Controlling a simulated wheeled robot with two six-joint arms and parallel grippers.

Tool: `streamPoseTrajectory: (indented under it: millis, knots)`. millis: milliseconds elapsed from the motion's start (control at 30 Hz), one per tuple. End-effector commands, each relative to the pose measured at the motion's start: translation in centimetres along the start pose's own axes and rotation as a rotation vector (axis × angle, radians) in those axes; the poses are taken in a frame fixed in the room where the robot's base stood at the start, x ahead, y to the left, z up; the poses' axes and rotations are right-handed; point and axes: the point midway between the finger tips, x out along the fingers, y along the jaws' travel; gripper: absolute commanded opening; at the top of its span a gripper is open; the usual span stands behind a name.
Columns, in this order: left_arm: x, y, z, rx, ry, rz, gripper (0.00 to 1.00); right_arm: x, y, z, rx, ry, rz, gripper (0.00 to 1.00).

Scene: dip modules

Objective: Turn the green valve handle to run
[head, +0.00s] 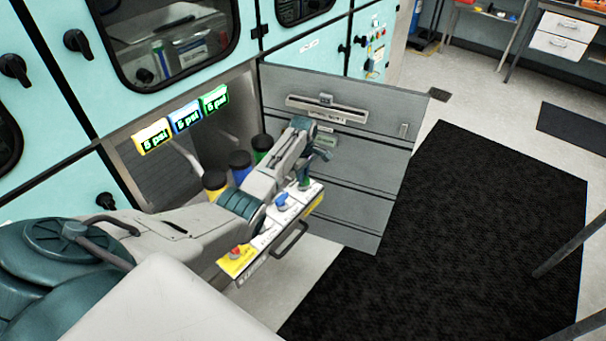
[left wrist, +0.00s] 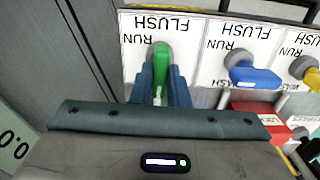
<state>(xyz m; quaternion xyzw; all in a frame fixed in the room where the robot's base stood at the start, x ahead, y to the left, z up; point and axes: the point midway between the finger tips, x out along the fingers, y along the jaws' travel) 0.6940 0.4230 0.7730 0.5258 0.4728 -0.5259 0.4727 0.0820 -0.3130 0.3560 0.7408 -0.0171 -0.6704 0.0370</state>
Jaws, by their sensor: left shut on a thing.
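The green valve handle (left wrist: 161,58) stands between the fingers of my left gripper (left wrist: 161,84) in the left wrist view, and the gripper is shut on it. In the head view my left gripper (head: 305,174) reaches down onto the far end of the valve panel (head: 262,240). The handle's exact angle is hard to tell. My right gripper is not in view.
Beside it are a blue valve handle (left wrist: 254,76) and a yellow one (left wrist: 311,78). A red block (left wrist: 262,118) sits below the blue handle. An open grey door (head: 350,190) stands behind the panel. Three lit 5 psi displays (head: 187,117) hang above the bay.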

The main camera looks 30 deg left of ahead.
Motion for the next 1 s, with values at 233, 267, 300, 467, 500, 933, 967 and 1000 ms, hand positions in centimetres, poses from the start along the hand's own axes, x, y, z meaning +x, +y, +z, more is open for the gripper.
streamPoseTrajectory:
  millis: [233,267,300,467,500,933,967,1000]
  knots:
    - [-0.2,0.0,0.0,0.126,0.000,-0.001,0.00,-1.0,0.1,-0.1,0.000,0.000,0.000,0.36]
    - [-0.2,0.0,0.0,0.148,0.000,-0.001,0.00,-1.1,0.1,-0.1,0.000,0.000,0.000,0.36]
    - [-0.3,0.0,0.0,0.181,0.000,-0.001,0.00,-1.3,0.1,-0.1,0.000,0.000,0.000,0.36]
    - [-0.3,0.0,0.0,0.326,0.000,-0.001,0.00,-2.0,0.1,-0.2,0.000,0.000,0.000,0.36]
    - [-0.3,0.0,0.0,0.365,0.000,0.000,0.00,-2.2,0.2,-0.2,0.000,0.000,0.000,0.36]
    - [-0.2,0.1,-0.1,0.774,0.001,0.000,0.00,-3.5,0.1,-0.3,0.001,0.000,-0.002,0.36]
    - [-0.2,0.1,-0.1,0.803,0.001,0.000,0.00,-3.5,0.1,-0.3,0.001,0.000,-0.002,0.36]
    - [-0.2,0.1,-0.1,0.841,0.001,0.000,0.00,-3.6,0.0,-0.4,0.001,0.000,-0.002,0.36]
